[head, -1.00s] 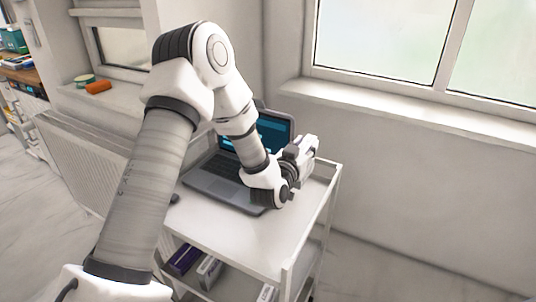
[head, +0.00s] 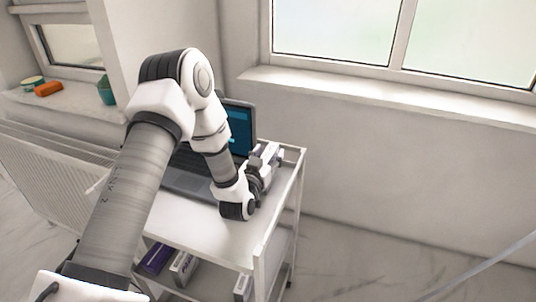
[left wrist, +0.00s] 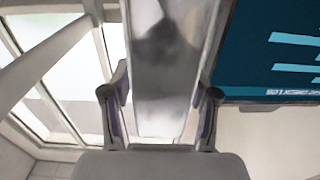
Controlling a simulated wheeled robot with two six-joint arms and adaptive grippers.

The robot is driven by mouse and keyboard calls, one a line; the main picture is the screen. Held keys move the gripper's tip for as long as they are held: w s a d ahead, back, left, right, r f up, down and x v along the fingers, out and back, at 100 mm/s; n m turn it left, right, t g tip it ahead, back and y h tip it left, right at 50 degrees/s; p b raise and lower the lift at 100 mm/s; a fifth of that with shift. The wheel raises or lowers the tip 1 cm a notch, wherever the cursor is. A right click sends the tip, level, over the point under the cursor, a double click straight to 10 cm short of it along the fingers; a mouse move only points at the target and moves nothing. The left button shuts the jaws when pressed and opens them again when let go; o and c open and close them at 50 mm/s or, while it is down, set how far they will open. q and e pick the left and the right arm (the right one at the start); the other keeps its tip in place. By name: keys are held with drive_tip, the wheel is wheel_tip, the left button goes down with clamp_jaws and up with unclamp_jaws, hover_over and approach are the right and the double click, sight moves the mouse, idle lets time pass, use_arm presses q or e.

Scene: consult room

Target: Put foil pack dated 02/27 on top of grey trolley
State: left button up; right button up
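My left gripper (head: 271,158) is over the right part of the trolley top, beside the laptop. In the left wrist view its two fingers (left wrist: 160,105) stand on either side of a silvery foil pack (left wrist: 162,60) and appear closed on its edges. No date is readable on the pack. In the head view the pack is too small and hidden to make out clearly. The trolley (head: 228,235) has a pale top with a raised rim and a lower shelf. My right gripper is in neither view.
An open laptop (head: 238,128) stands on the trolley top, partly behind my left arm; its screen (left wrist: 275,50) shows in the left wrist view. Bare trolley top lies in front of the gripper. Boxes (head: 183,266) lie on the lower shelf. A radiator (head: 45,180) stands left, a window wall behind.

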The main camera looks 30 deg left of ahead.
use_arm(q)
drive_tip(key=shift+r, duration=0.2)
drive_tip(key=v, duration=1.2)
drive_tip(key=shift+b, duration=0.3)
drive_tip(key=shift+s, duration=0.1)
